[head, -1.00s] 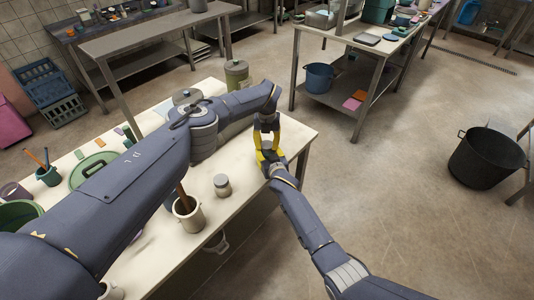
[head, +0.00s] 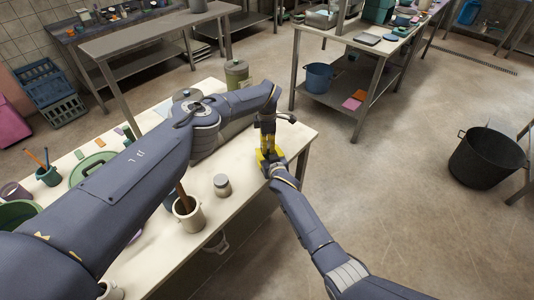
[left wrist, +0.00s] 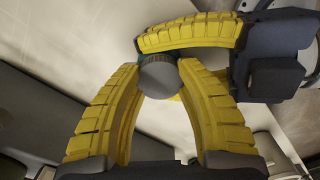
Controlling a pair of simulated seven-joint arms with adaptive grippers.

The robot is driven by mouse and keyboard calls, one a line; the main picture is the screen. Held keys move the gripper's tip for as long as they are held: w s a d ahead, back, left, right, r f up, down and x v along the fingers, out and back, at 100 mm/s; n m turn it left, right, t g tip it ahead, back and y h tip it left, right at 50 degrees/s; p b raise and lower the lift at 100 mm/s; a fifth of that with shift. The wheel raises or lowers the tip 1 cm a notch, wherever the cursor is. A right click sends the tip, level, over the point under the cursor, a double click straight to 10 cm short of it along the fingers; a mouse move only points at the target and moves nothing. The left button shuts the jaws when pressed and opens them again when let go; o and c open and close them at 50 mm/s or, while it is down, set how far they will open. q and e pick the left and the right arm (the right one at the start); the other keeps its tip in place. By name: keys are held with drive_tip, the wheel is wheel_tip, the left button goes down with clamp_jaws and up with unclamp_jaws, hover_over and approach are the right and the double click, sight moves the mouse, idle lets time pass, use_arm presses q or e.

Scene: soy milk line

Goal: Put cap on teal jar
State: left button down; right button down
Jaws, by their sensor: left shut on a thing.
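In the left wrist view a grey round cap (left wrist: 160,74) with a ridged edge sits between the yellow fingertips of my left gripper (left wrist: 159,82), which is shut on it. The teal jar (left wrist: 139,46) is mostly hidden behind the cap and fingers; only slivers of teal show. My right gripper (left wrist: 190,34) has a yellow finger against the jar's side and appears shut around it. I cannot tell whether the cap touches the jar's rim. In the head view my left gripper (head: 268,137) points down over my right gripper (head: 266,158), near the table's right end.
The pale table (head: 245,195) holds a small lidded jar (head: 222,185), a cream pot with a stick (head: 188,218), a green lid (head: 92,168) and an olive canister (head: 237,74). A black tub (head: 485,158) stands on the floor at right. The floor between is clear.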

use_arm(q)
drive_tip(key=c, duration=0.9)
unclamp_jaws()
use_arm(e)
drive_tip(key=shift+f, duration=0.1)
use_arm(q)
drive_tip(key=shift+o, duration=0.2)
wheel_tip(320, 180, up, 12)
use_arm(e)
drive_tip(key=c, duration=0.7)
unclamp_jaws()
drive_tip(key=shift+o, duration=0.2)
drive_tip(key=shift+s, duration=0.1)
drive_tip(key=v, duration=1.2)
